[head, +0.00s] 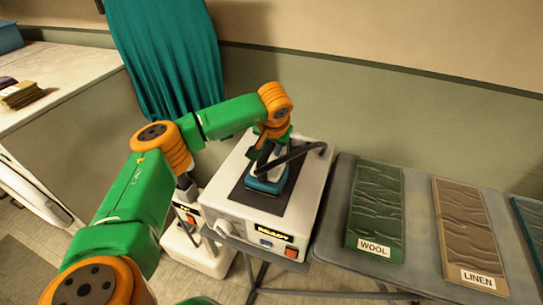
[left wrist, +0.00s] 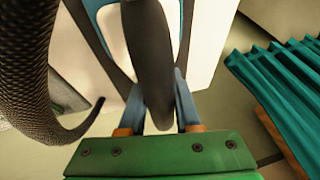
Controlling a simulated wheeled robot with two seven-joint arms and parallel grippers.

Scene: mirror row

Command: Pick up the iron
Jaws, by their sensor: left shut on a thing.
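The iron (head: 266,184) has a blue body and stands on the dark pad on top of the white station (head: 309,208), which carries a lit "READY" label. My left gripper (head: 270,157) is over the iron from above and is shut on its dark handle. In the left wrist view the handle (left wrist: 150,50) runs between the two fingers of my left gripper (left wrist: 158,105). A dark hose (left wrist: 25,70) curves down the left side there. I cannot tell whether the iron touches the pad. My right gripper is not in view.
A grey board (head: 330,225) right of the station holds a green "WOOL" panel (head: 375,208) and a brown "LINEN" panel (head: 466,225). A teal curtain (head: 168,55) hangs behind my left arm. A white counter (head: 60,75) stands at the left.

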